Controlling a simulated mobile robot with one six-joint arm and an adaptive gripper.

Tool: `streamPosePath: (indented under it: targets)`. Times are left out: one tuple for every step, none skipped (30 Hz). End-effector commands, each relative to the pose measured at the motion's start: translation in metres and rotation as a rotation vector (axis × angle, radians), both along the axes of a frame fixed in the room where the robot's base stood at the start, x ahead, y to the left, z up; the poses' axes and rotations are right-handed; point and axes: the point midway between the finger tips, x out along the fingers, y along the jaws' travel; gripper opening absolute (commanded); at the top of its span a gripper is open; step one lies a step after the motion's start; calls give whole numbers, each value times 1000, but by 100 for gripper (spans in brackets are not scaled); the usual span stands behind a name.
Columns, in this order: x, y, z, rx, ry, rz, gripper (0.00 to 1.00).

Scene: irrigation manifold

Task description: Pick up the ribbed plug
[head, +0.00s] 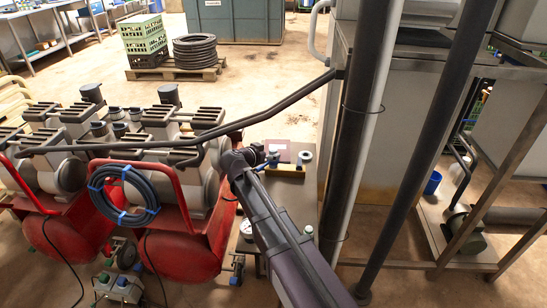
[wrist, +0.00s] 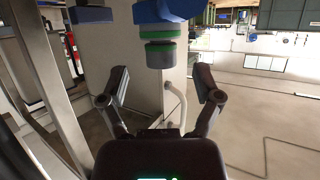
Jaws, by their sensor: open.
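My gripper (wrist: 162,82) is open in the wrist view, its two dark fingers wide apart with nothing between the tips. Beyond the tips, near the top middle, is a round part with a green band and a grey end (wrist: 161,55), below a blue piece (wrist: 160,12). I cannot tell whether this is the ribbed plug. In the head view my dark arm reaches to a small bench (head: 296,195). The fingertips are not clear in the head view, and no ribs can be made out.
Red pump units (head: 185,225) with a coiled hose (head: 123,195) stand left. Open floor lies behind.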

Motion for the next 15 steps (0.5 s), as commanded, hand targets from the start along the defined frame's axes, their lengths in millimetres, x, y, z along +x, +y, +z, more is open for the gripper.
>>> streamPosePath:
  targets:
    - [6, -2, -7, 1, 0, 0, 82]
    - [9, -3, -9, 1, 0, 0, 82]
    - [13, -5, -10, 1, 0, 0, 82]
    - [15, -7, -11, 0, 0, -1, 82]
    - [17, -9, -12, 0, 0, -1, 82]
    - [20, -10, -12, 0, 0, -1, 82]
    - [21, -11, -13, 1, 0, 0, 82]
    - [22, -12, -13, 1, 0, 0, 82]
    - [23, -12, -13, 1, -1, 1, 82]
    - [24, -13, -13, 1, -1, 1, 82]
    - [24, -13, -13, 0, 0, 1, 82]
    - [24, -13, -13, 1, 0, 2, 82]
    - [24, -13, -13, 1, 0, 2, 82]
    - [23, -13, -13, 1, 0, 2, 82]
    - [23, -13, -13, 1, 0, 2, 82]
